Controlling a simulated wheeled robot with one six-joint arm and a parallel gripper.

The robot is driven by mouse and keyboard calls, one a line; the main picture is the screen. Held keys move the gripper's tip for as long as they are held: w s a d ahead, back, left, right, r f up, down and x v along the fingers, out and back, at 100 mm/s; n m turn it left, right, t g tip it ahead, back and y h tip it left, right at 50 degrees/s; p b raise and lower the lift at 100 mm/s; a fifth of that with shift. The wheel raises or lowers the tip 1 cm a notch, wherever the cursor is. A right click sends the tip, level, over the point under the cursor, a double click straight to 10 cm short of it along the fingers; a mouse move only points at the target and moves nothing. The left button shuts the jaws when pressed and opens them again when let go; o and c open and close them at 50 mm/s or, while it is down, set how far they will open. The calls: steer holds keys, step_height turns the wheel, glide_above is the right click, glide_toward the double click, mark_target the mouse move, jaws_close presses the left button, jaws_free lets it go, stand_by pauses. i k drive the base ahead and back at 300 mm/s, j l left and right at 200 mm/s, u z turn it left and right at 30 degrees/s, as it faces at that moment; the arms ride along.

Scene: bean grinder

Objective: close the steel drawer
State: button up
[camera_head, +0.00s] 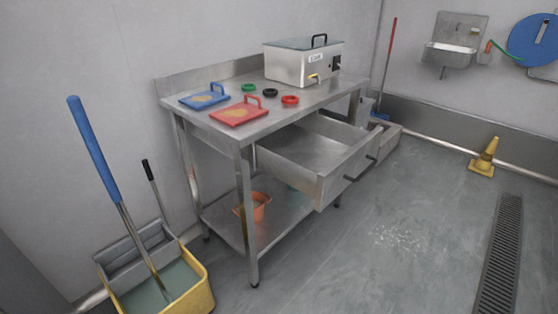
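The steel drawer (335,176) is pulled well out from under the steel table (262,133). Its inside looks bare where I can see it. A dark bar handle (361,168) runs along the drawer's front face. The front sticks out over the floor to the right of the table. My gripper does not show in this view, so its place relative to the drawer is hidden.
A yellow mop bucket (190,296) with a blue-handled mop (95,150) stands at the lower left. Blue and red boards and a steel box (296,66) sit on the tabletop. A yellow cone (485,158) stands at right. The floor before the drawer is clear.

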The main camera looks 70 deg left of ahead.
mark_target(319, 156)
steer(key=u, duration=1.85)
